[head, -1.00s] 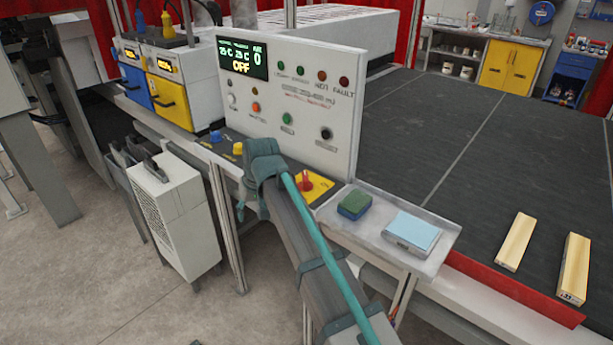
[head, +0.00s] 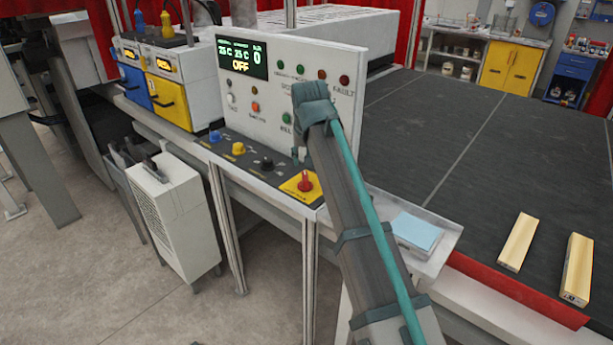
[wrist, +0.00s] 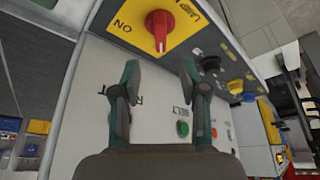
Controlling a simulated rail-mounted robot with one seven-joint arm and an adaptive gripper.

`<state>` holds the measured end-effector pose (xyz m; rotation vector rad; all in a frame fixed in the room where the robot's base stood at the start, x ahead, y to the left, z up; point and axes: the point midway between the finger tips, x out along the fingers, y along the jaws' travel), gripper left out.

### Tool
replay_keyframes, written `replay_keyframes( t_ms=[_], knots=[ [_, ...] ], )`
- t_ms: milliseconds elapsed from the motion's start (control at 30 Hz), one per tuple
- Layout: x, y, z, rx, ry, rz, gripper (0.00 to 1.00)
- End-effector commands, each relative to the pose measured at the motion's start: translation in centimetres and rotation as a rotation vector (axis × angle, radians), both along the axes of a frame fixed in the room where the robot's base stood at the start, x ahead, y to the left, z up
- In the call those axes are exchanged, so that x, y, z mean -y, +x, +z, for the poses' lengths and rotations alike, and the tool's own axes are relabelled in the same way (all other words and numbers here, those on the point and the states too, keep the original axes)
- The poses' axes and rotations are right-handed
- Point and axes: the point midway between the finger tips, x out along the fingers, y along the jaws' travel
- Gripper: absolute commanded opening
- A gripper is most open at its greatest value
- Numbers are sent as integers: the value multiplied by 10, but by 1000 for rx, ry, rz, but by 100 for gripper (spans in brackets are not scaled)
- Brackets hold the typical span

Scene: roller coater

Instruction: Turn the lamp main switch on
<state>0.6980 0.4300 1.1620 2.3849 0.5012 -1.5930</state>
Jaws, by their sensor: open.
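The lamp main switch is a red rotary knob (head: 305,182) on a yellow plate (head: 289,188) at the right end of the dark control strip. In the wrist view the red knob (wrist: 159,28) sits at the top, its grip pointing down the picture, with "ON" printed to its left on the yellow plate (wrist: 128,24). My gripper (wrist: 159,72) is open and empty, its two fingers apart from the knob. In the head view my arm's end is in front of the white panel, above the switch; the fingers are too small there to judge.
The white panel (head: 240,92) with lights, buttons and a display reading "OFF" (head: 241,67) rises behind the strip. Black (head: 267,164), yellow (head: 238,149) and blue (head: 215,136) knobs lie left of the switch.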

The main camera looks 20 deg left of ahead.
Motion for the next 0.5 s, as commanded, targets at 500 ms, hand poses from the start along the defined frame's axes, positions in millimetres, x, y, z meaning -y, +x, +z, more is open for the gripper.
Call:
replay_keyframes(
  t_ms=[500],
  knots=[
    [-12, 27, -71, -2, 0, 1, 44]
  ],
)
